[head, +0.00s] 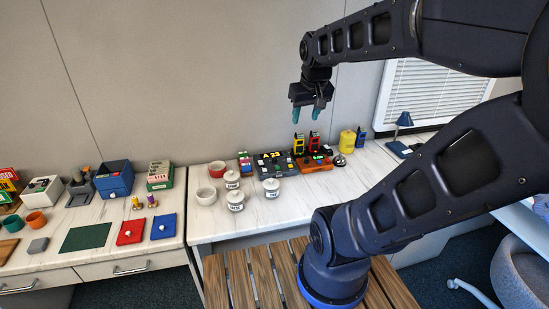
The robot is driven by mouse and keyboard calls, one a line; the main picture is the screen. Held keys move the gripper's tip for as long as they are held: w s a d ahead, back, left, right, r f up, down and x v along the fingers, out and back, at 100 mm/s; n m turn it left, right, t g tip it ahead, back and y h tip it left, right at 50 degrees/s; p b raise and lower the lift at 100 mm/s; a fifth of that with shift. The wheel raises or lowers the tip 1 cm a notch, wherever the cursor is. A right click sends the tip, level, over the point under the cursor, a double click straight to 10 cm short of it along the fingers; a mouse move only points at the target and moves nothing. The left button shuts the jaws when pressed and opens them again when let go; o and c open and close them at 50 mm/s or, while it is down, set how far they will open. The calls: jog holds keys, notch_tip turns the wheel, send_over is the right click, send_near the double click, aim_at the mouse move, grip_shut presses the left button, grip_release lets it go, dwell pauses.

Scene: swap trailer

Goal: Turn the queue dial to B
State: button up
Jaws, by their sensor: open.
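A dark box with a lit "A 23" display (272,155) stands at the back of the white counter. It has small coloured controls on its face. It looks like the queue unit, but its dial is too small to make out. My gripper (307,115) hangs above and to the right of this box, in front of the wall. Its teal fingertips point down and are apart, with nothing between them. The gripper touches nothing on the counter.
An orange device (313,163) stands right of the dark box, with a silver bell (339,160) and a yellow canister (347,142) beyond. Lidded white jars (236,201) stand in front and left. The front of the counter (215,230) is clear. A blue lamp (403,120) stands farther right.

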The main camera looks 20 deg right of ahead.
jog(key=w+f+n+g, duration=0.1)
jog(key=w+f+n, duration=0.15)
jog(key=w, duration=1.05)
jog(key=n+g, duration=0.3)
jog(key=n, duration=0.3)
send_over(274, 158)
notch_tip(274, 158, down, 27)
jog(key=shift+m, duration=0.25)
notch_tip(274, 158, down, 10)
jog(key=shift+d, duration=0.15)
jog(key=shift+c, duration=0.5)
jog(key=c, duration=0.9)
